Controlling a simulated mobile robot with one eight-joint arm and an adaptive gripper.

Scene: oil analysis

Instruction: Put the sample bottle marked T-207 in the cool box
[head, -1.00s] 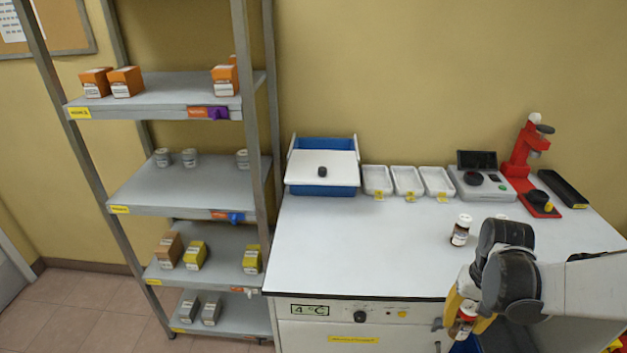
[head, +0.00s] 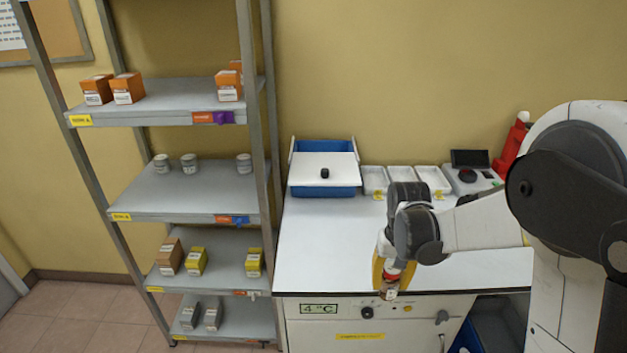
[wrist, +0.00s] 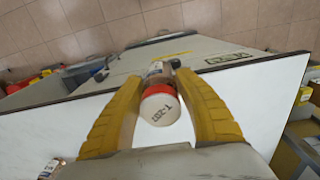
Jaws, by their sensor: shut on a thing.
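The bottle marked T-207 (wrist: 160,106) has a red cap with a white top and sits between the yellow fingers of my gripper (wrist: 163,112). In the head view my gripper (head: 391,281) is shut on this bottle (head: 389,293), near the counter's front edge. A blue box (head: 322,191), which looks like the cool box, stands at the back left of the counter. A white lid (head: 342,172) with a black knob lies over its top; blue walls show behind it. My gripper is in front and to the right of the box.
White trays (head: 375,180) and a grey instrument (head: 475,180) stand along the wall. Another bottle (wrist: 48,168) stands on the counter (head: 325,240). A shelf rack (head: 185,195) is close on the left. The counter between box and gripper is clear. A 4 °C panel (head: 318,309) is below.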

